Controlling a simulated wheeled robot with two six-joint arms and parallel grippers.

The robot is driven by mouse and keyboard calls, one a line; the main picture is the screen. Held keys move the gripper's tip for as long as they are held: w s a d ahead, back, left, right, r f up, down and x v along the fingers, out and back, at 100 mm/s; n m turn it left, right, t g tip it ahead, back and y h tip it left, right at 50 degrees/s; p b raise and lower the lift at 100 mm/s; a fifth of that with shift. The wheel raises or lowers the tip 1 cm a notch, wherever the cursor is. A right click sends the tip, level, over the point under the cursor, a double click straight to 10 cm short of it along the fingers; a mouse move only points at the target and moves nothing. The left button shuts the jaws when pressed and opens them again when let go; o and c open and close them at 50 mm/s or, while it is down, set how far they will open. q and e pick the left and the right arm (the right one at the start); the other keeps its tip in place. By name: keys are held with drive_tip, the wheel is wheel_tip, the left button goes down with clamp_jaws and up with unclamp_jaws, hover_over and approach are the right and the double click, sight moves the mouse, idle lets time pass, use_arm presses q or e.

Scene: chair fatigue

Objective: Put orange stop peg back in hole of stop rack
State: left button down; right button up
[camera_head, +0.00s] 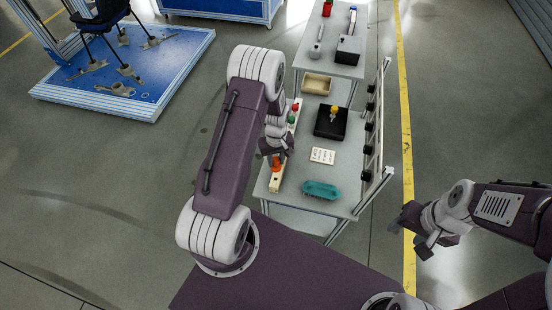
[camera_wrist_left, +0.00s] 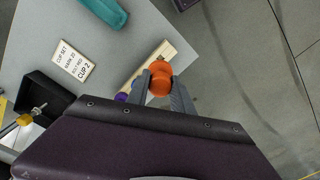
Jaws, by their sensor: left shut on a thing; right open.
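The orange stop peg (camera_wrist_left: 159,82) is between the fingertips of my left gripper (camera_wrist_left: 163,88) in the left wrist view. My left gripper (camera_head: 275,155) is shut on it, over the near part of the stop rack. The rack is a long pale strip (camera_head: 275,184) along the left edge of the cart; its wooden end (camera_wrist_left: 176,51) also shows in the wrist view. A red peg (camera_head: 295,107) and a green peg (camera_head: 292,118) stand farther along it. The hole under the orange peg is hidden, and I cannot tell whether the peg is seated. My right gripper (camera_head: 412,239) is open and empty, right of the cart.
The grey cart top (camera_head: 345,186) carries a teal object (camera_head: 321,190), a white label card (camera_head: 322,155), a black box with a yellow knob (camera_head: 331,122) and a tan tray (camera_head: 316,84). A rail with black clamps (camera_head: 369,126) borders the right side. A blue platform (camera_head: 135,90) stands far left.

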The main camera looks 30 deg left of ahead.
sight(276, 168)
use_arm(q)
wheel_tip(276, 168, down, 4)
drive_tip(key=b, duration=0.3)
drive_tip(key=shift+s, duration=0.15)
drive_tip(key=shift+f+b, duration=0.4)
drive_tip(key=shift+f, duration=0.35)
drive_tip(key=shift+r, duration=0.1)
idle(0.5)
drive_tip(key=shift+f+b, duration=1.45)
drive_tip(key=shift+f, duration=0.7)
drive_tip(key=c, duration=1)
unclamp_jaws()
drive_tip(key=shift+r, duration=0.1)
drive_tip(key=shift+c, duration=0.2)
drive_tip(key=shift+r, duration=0.1)
wheel_tip(276, 168, up, 9)
drive_tip(key=shift+f, duration=0.1)
